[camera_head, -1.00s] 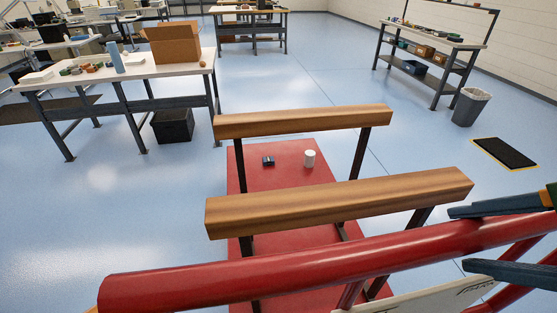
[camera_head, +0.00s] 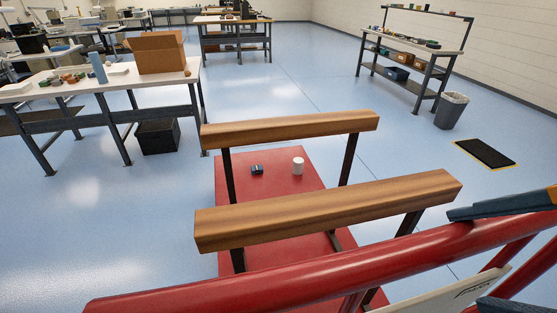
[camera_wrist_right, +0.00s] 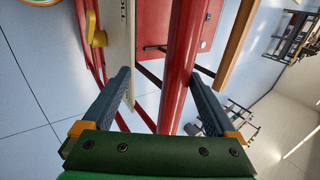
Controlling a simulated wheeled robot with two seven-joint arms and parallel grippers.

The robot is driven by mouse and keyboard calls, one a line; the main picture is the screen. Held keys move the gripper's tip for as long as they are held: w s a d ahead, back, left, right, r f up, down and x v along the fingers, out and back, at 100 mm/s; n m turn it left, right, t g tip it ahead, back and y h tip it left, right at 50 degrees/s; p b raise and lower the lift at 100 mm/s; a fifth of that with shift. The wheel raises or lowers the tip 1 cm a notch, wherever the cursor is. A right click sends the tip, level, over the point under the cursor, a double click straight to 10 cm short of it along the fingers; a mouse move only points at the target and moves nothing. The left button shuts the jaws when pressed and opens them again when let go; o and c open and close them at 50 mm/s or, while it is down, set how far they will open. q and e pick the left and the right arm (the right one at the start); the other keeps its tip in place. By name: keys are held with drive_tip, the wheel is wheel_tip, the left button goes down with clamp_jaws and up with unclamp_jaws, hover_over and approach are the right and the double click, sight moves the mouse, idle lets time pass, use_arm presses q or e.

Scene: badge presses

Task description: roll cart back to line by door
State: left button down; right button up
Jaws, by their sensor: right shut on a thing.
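The cart has a red deck (camera_head: 277,188), two wooden crossbars (camera_head: 290,131) on dark posts, and a red push handle (camera_head: 270,272) across the front of the head view. The handle also shows in the right wrist view (camera_wrist_right: 181,75), running between my fingers. My right gripper (camera_head: 466,257) has one finger above and one below the handle at its right side, shut on it. A small black object (camera_head: 257,170) and a white cylinder (camera_head: 298,166) stand on the deck. A pale lettered panel (camera_head: 445,291) hangs below the handle. My left gripper is out of view.
A workbench (camera_head: 120,79) with a cardboard box (camera_head: 157,53) stands left, with a black bin (camera_head: 158,136) by its legs. A shelved bench (camera_head: 425,50), grey trash can (camera_head: 451,110) and yellow-edged black mat (camera_head: 485,153) are right. Open blue floor lies ahead between benches.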

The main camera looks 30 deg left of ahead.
drive_tip(key=shift+s+d+f, duration=0.1)
drive_tip(key=shift+s+f, duration=0.15)
